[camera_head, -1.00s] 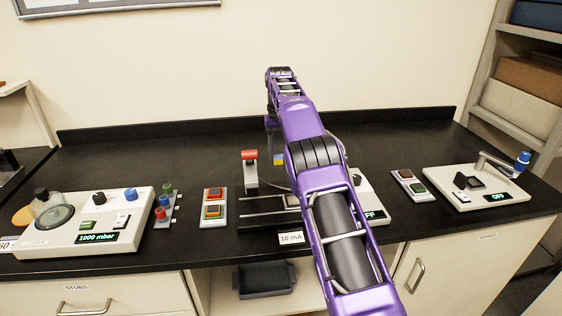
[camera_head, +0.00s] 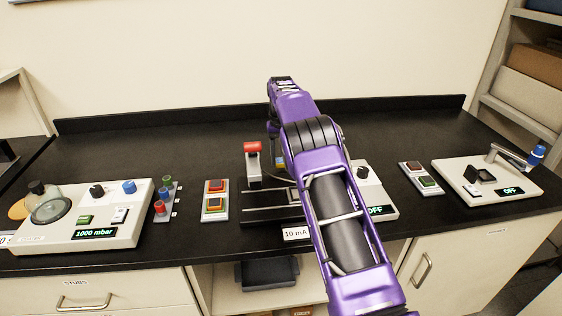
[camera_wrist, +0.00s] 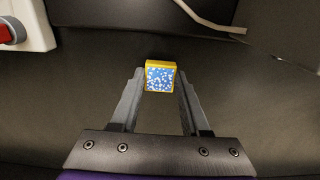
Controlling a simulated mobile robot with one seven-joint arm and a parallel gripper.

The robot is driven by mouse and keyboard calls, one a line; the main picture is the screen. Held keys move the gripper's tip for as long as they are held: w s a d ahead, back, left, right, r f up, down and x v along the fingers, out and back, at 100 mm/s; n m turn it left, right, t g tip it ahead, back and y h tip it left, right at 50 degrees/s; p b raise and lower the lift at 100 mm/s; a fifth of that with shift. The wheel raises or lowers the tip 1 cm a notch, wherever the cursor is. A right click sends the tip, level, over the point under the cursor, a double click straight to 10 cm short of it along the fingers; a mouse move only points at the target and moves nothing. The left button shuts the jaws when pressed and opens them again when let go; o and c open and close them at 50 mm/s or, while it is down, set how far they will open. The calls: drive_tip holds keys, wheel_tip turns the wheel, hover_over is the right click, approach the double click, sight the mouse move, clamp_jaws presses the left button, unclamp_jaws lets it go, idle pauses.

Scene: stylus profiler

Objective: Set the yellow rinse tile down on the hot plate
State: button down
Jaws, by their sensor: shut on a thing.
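The yellow rinse tile (camera_wrist: 160,78) has a yellow rim and a blue, white-speckled face. In the wrist view it sits between the fingertips of my gripper (camera_wrist: 160,90), which is shut on it. Dark bench top shows around it. In the head view my own arm hides most of the gripper and tile. I cannot tell for sure which device is the hot plate. One pale device with an OFF display (camera_head: 376,210) is partly behind my arm; another with an OFF display and a dark square pad (camera_head: 511,191) stands at the right.
A red-topped post stage (camera_head: 252,148) stands just left of my arm. Button boxes (camera_head: 215,200) and (camera_head: 421,179), a pale console reading 1000 mbar (camera_head: 95,233) and a small rack of coloured knobs (camera_head: 161,207) line the bench front. The bench (camera_head: 180,140) behind is clear.

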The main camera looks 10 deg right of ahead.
drive_tip(key=shift+f, duration=0.9)
drive_tip(key=shift+f, duration=0.1)
drive_tip(key=shift+c, duration=1.9)
unclamp_jaws()
